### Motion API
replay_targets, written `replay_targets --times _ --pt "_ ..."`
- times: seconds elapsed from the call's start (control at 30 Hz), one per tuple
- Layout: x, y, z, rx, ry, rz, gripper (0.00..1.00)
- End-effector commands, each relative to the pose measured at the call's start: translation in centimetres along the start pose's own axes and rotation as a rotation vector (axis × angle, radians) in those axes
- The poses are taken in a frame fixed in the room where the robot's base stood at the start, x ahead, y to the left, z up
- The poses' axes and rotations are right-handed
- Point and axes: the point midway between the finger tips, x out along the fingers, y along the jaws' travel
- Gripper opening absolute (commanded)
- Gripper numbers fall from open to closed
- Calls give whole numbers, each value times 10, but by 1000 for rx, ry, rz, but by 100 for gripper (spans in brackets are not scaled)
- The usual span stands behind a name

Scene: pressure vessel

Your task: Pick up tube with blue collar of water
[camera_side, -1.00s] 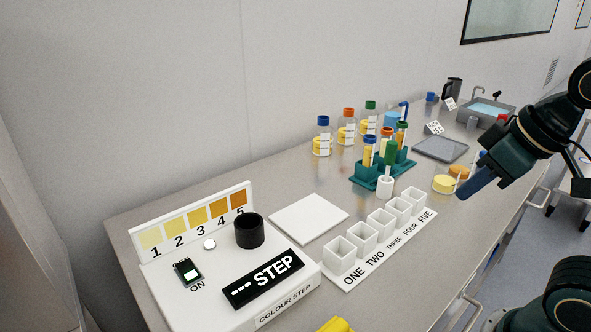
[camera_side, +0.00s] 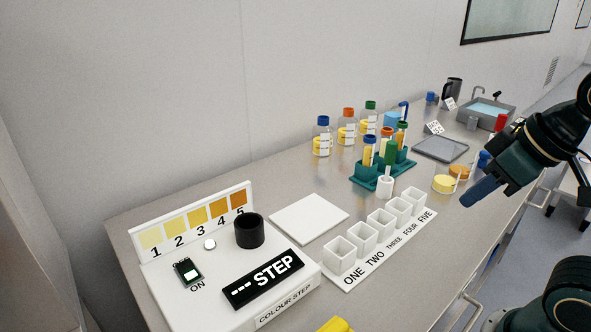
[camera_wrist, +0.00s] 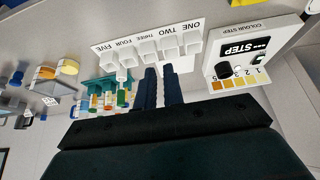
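The tube with the blue collar (camera_side: 368,152) stands upright in a teal rack (camera_side: 365,180) in the side view, with yellow-orange showing below its collar. Tubes with other collar colours stand beside it. In the wrist view the rack (camera_wrist: 97,84) is left of the fingers; I cannot pick out the blue-collared tube there with certainty. My gripper (camera_side: 468,202) is at the right of the side view, well apart from the rack, with its fingers pointing down and left. In the wrist view, a narrow gap shows between its fingers (camera_wrist: 160,88) with nothing held between them.
A white holder (camera_side: 385,187) with a green-topped item stands before the rack. White square cups (camera_side: 381,222) line a strip in front. Bottles (camera_side: 347,130) stand behind. Yellow and orange round pieces (camera_side: 444,184) lie near my gripper. A colour-step box (camera_side: 215,270) is at left.

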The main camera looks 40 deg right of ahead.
Motion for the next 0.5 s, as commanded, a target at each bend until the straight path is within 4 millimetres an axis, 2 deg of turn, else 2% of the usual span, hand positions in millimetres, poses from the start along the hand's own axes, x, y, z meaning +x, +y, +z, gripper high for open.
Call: replay_targets --times 0.03,0.23,0.5 --pt "0 0 0 0 0 0 20" --pt "0 0 0 0 0 0 59" --pt "0 0 0 -1 0 0 59"
